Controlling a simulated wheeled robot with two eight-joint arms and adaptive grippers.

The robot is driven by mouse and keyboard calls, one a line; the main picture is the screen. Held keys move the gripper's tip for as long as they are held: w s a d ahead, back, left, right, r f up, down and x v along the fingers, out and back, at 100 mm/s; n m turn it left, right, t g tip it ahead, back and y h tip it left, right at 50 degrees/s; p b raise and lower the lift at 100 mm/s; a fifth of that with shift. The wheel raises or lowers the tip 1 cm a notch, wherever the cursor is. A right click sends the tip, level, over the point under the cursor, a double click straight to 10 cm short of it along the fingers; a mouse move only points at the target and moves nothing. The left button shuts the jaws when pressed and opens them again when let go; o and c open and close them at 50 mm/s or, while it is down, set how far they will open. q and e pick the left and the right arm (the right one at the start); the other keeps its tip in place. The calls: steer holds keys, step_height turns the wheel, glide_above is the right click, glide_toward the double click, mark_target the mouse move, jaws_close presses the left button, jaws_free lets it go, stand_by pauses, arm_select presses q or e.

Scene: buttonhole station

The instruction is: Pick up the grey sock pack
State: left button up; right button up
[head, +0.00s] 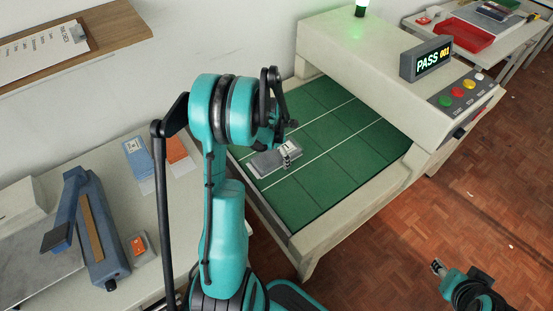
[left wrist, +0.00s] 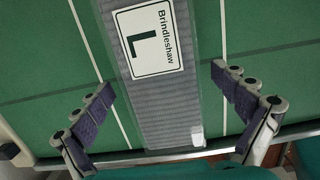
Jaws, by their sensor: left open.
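The grey sock pack (head: 263,164) lies flat on the green belt (head: 325,187) of the station. In the left wrist view the grey sock pack (left wrist: 166,108) shows a white label reading "Brindleshaw L". My left gripper (head: 287,140) is over the pack in the head view and partly hides it. In the left wrist view my left gripper (left wrist: 162,80) is open, with one finger on each side of the pack and green showing between fingers and pack. My right gripper (head: 438,267) is at the lower right over the floor, away from the station; its jaws are too small to read.
The machine housing with a "PASS" display (head: 427,59) and coloured buttons stands right of the belt. On the left table are a blue pack (head: 138,158), an orange pack (head: 177,149) and a blue long-armed device (head: 93,228). A red tray (head: 462,36) is far right.

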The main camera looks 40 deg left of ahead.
arm_select(q)
steer(key=shift+r, duration=0.15)
steer(key=c, duration=1.5)
